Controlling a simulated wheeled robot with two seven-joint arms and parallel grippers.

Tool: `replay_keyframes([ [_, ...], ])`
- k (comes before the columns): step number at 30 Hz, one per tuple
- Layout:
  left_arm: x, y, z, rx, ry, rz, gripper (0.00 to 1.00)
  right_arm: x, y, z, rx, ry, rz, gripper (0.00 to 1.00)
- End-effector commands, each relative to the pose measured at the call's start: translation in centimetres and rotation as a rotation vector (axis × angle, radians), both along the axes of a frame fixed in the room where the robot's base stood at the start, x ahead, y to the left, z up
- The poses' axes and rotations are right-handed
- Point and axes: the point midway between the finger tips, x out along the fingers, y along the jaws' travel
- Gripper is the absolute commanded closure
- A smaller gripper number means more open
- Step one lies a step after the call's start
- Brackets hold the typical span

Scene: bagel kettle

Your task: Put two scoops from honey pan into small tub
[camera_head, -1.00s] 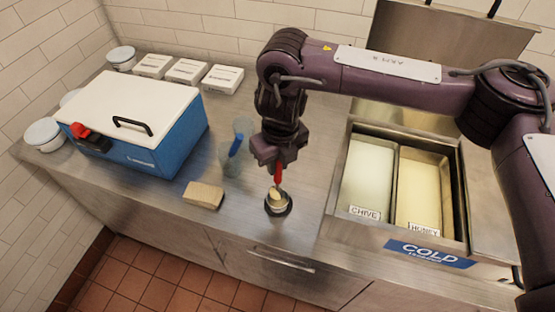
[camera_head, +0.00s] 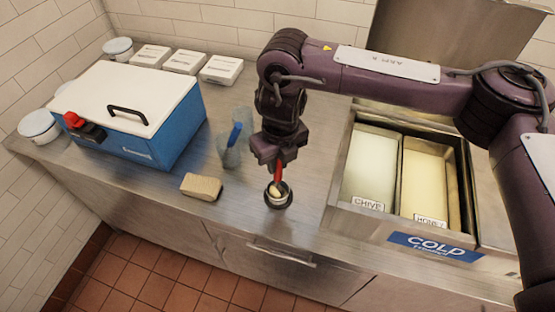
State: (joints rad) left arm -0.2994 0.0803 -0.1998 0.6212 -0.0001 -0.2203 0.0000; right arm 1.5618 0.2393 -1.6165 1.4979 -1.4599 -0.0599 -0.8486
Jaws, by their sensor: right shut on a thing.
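The honey pan (camera_head: 425,180) is the right one of two pans in the cold well, with a pale yellow fill and a HONEY label. My left gripper is not in view.
The chive pan (camera_head: 371,170) is left of the honey pan. A bagel-coloured block (camera_head: 201,187) and a clear container with a blue tool (camera_head: 231,150) stand left of the tub. A blue cooler (camera_head: 170,140), white boxes (camera_head: 221,69) and lidded tubs (camera_head: 39,125) are further left.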

Motion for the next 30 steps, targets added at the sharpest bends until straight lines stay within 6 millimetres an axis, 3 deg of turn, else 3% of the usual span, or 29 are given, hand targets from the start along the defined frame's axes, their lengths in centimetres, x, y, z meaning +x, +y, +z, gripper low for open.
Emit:
replay_keyframes([
  [30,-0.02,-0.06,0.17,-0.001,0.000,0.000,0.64,-0.54,0.61,0.02,0.000,0.000,0.000,1.00],
])
